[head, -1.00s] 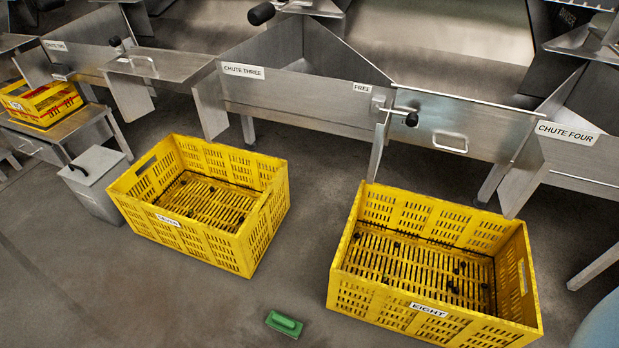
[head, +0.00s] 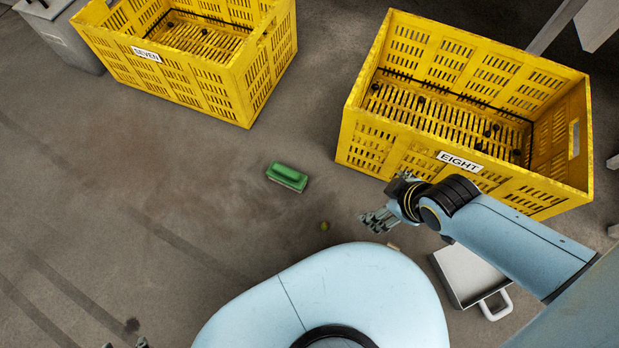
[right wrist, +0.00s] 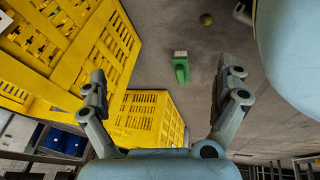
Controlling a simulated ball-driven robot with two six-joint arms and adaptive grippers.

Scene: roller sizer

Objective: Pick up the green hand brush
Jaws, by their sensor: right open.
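The green hand brush (head: 287,177) lies on the concrete floor between the two yellow crates in the head view. It also shows in the right wrist view (right wrist: 181,68), ahead between the fingers, with pale bristles. My right gripper (head: 375,220) is open and empty, to the right of the brush and nearer to me, clear of it. Its two spread fingers frame the right wrist view (right wrist: 160,92). Two small dark tips at the bottom left edge of the head view look like my left gripper (head: 125,344); the rest is cut off.
Yellow crate EIGHT (head: 365,145) stands right behind my right gripper, and crate SEVEN (head: 240,95) stands at the upper left. A metal dustpan (head: 468,277) lies under my right arm. Floor left of the brush is clear.

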